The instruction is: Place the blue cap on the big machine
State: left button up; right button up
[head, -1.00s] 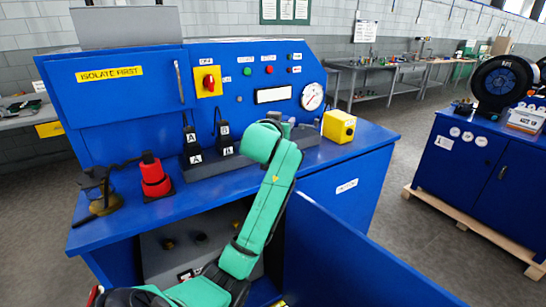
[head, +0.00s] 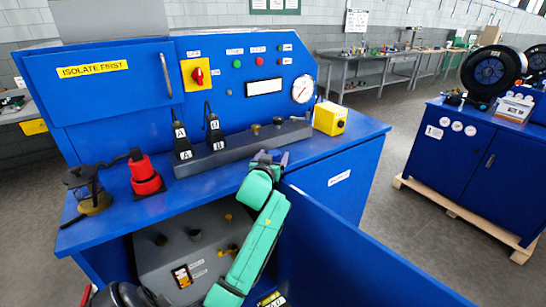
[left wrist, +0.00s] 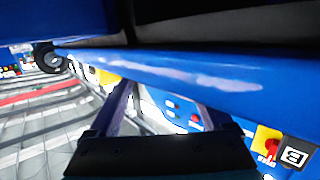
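The big machine (head: 110,105) is a blue bench cabinet with an upright control panel. A grey block (head: 240,152) on its top carries two black plugs at its left and small fittings at its right. My left gripper (head: 272,157) is at the front edge of the bench top, just in front of this block. In the left wrist view its two fingers (left wrist: 165,108) stand apart, with only background between them. A small blue-purple piece shows at the fingertips in the head view; I cannot tell whether it is a cap. I cannot make out the blue cap for certain. My right gripper is out of view.
A red lamp-like part (head: 145,176), a dark jar (head: 88,190) and a yellow box (head: 329,118) stand on the bench top. An open blue door (head: 360,260) juts forward at the right. A grey tank (head: 180,250) sits inside the cabinet. Another blue machine (head: 480,155) stands at far right.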

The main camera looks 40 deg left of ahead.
pick_arm(q)
jog(key=shift+s+d+r, duration=0.1)
jog(key=shift+s, duration=0.1)
jog(key=b+v, duration=0.2)
jog(key=v, duration=0.9)
jog(key=shift+s+d, duration=0.15)
jog(key=shift+s, duration=0.15)
